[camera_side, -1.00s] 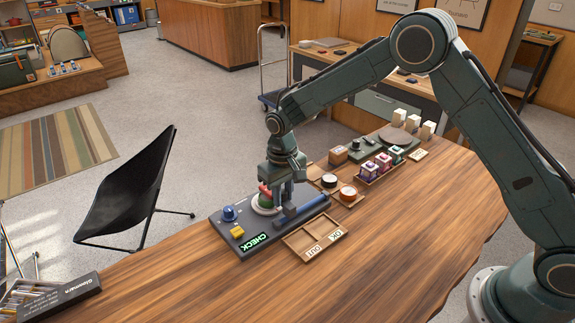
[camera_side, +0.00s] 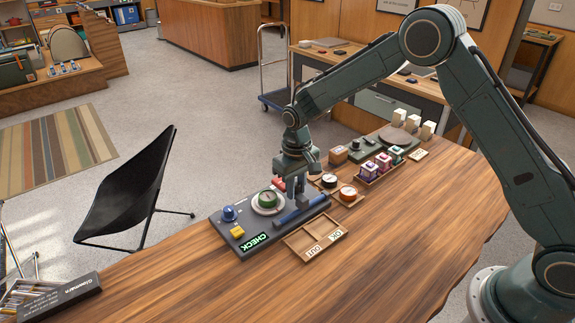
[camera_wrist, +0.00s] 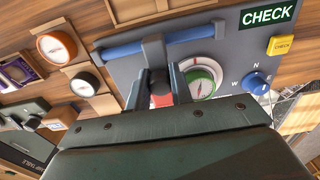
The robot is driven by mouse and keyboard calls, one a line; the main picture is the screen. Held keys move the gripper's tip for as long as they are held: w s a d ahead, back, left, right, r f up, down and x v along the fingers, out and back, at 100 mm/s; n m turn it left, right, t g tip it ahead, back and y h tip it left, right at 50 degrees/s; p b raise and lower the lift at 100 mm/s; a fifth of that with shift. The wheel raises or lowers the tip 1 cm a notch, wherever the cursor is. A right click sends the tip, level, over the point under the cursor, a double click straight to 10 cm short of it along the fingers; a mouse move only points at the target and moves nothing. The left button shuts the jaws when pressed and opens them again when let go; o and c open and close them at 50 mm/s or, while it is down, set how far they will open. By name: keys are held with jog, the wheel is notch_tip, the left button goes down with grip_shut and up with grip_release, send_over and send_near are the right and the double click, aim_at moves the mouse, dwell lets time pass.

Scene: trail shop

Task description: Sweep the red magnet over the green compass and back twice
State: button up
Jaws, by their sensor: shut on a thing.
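My gripper (camera_side: 288,190) is shut on the red magnet (camera_side: 279,184), just right of the green compass in the side view. In the wrist view the red magnet (camera_wrist: 161,99) shows between my gripper's fingers (camera_wrist: 163,84). The green compass (camera_side: 267,198) sits in a pale round seat on a dark grey test board (camera_side: 220,228). The compass (camera_wrist: 199,84) is mostly uncovered in the wrist view, to the right of the magnet. Whether the magnet touches the board cannot be told.
The board carries a blue knob (camera_side: 229,213), a yellow button (camera_side: 237,232), a lit CHECK display (camera_side: 256,241) and a blue bar (camera_side: 300,209). A two-part wooden tray (camera_side: 298,244) lies in front. Orange (camera_side: 348,193) and black (camera_side: 329,181) compasses sit to the right.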

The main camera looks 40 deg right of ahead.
send_over(310, 198)
jog(key=shift+w+r, duration=0.1)
jog(key=o, duration=0.8)
jog(key=shift+o, duration=0.2)
dwell(0.3)
notch_tip(310, 198, up, 7)
dwell(1.7)
dwell(0.3)
